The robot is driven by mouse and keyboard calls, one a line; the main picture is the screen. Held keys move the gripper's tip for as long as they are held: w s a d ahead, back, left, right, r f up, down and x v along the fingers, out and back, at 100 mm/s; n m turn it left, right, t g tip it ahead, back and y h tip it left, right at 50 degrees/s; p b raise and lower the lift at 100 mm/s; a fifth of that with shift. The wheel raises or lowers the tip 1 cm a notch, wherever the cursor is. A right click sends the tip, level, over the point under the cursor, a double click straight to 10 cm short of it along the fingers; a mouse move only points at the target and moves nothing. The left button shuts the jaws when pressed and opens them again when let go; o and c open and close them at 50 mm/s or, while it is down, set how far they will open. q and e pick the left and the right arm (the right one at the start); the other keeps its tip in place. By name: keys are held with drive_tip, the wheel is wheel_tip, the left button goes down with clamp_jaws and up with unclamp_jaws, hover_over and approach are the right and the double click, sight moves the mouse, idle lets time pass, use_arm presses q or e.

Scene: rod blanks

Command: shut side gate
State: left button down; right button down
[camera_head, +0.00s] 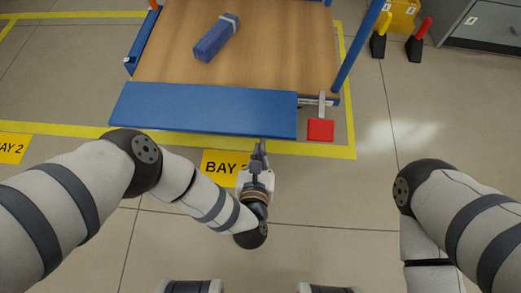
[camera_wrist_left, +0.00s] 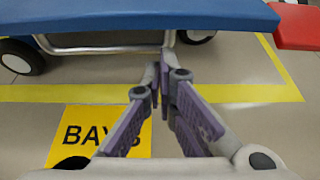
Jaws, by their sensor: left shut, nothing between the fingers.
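The blue side gate (camera_head: 205,110) runs along the near edge of the wooden cart deck (camera_head: 270,55). Its broad face shows from above, so it appears folded outward; its exact tilt is hard to tell. In the left wrist view the gate (camera_wrist_left: 150,15) crosses the top, above the cart's wheels. My left gripper (camera_head: 259,146) is shut and empty, just in front of the gate's near edge, right of its middle. Its fingertips (camera_wrist_left: 160,68) show in the wrist view below the gate; contact is not clear. My right gripper is out of view.
A red pad (camera_head: 320,130) on a grey bar sits at the cart's near right corner. A blue-purple box (camera_head: 216,38) lies on the deck. Yellow floor lines and a BAY sign (camera_head: 222,163) mark the floor. Posts and a grey cabinet (camera_head: 485,25) stand back right.

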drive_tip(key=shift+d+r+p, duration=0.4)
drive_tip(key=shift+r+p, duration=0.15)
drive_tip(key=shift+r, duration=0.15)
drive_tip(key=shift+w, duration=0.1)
